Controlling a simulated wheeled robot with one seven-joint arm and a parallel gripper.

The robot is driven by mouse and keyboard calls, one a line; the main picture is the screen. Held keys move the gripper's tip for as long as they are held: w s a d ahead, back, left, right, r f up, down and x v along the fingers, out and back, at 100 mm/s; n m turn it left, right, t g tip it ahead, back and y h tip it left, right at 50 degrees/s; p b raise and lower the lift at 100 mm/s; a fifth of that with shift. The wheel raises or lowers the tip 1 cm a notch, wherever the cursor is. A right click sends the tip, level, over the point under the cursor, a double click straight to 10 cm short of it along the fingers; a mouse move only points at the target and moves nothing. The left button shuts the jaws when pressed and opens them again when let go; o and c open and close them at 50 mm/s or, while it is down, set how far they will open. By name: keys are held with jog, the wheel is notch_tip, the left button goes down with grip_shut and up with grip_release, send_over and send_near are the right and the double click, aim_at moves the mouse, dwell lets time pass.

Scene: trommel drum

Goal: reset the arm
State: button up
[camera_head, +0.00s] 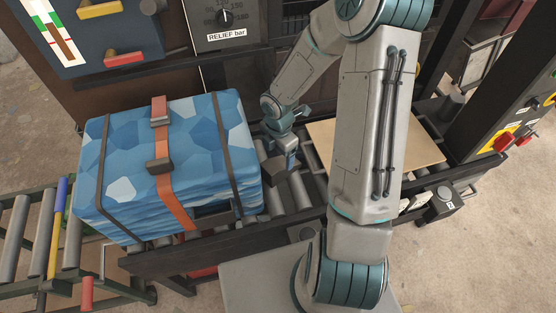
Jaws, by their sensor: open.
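My arm reaches up from its base and bends down so that my gripper (290,160) hangs over the dark rollers (298,190). It is just right of a large blue patterned block (195,118) bound with an orange strap (161,135) and two dark straps. The gripper looks small and partly blurred against the dark machine, with its jaws open. It appears apart from the block, with nothing visible held. Whether the fingertips touch the dark piece below them I cannot tell.
A control panel with a relief dial (226,18) stands behind. A tan board (425,150) lies at the right, partly hidden by my arm. A roller conveyor with a yellow bar (57,228) is at the left. A dark post with red switches (503,140) stands at the right.

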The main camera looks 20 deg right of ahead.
notch_tip(320, 180, up, 7)
jog(key=shift+f+p, duration=0.2)
jog(key=shift+p, duration=0.25)
jog(key=s+r+m+t, duration=0.3)
jog(key=s+r+m, duration=1.3)
jog(key=r+m, duration=0.4)
jog(key=m, duration=0.2)
jog(key=shift+r+m+t, duration=0.25)
jog(key=shift+m+t, duration=0.05)
jog(key=shift+m, duration=0.1)
